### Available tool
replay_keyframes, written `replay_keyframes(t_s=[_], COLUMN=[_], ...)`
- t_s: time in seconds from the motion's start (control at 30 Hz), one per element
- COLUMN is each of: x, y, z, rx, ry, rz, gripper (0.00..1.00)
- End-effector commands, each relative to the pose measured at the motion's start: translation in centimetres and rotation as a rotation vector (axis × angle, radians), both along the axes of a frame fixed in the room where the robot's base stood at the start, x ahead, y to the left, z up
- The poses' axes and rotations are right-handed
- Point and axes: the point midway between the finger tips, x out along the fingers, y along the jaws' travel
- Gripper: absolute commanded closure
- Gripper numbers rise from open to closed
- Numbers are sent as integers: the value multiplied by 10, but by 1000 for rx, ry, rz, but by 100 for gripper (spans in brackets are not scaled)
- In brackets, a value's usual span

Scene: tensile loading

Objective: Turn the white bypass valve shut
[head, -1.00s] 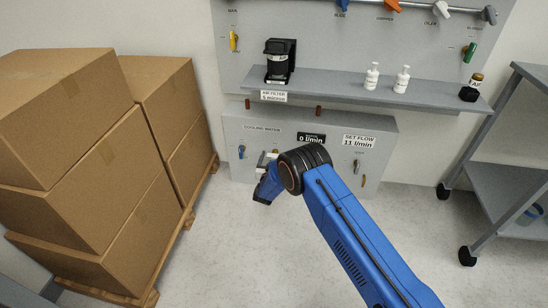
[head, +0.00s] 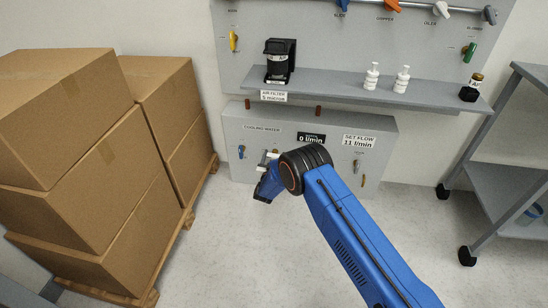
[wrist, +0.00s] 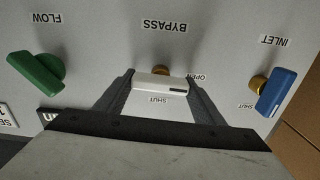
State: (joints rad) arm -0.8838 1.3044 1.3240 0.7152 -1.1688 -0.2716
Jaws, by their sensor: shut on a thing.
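The white bypass valve handle (wrist: 160,86) lies crosswise under the upside-down BYPASS label in the wrist view, on a brass stem. My gripper (wrist: 160,88) is shut on it, with one dark finger at each end. A SHUT label shows just beyond the handle on the gripper's side, and an OPEN label is partly hidden by the right finger. In the head view my gripper (head: 265,175) is at the lower panel, largely covered by my blue arm. A small white part, probably the handle (head: 268,156), shows above it.
The green flow handle (wrist: 37,73) and the blue inlet handle (wrist: 277,92) flank the bypass valve on the panel. A shelf (head: 360,92) with bottles juts out above. Stacked cartons (head: 90,170) stand at left, a grey cart (head: 510,185) at right. Floor between is open.

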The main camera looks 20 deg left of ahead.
Motion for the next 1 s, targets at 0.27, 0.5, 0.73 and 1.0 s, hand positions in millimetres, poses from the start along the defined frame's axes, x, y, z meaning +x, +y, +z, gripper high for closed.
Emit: replay_keyframes(t_s=[0.27, 0.5, 0.73, 1.0], x=[0, 0, 0, 0], y=[-1, -2, -3, -4], z=[-1, -1, -2, -3], rx=[181, 401, 614, 863], ry=[45, 98, 149, 209], rz=[-1, -1, -1, -1], gripper=[60, 60, 60, 60])
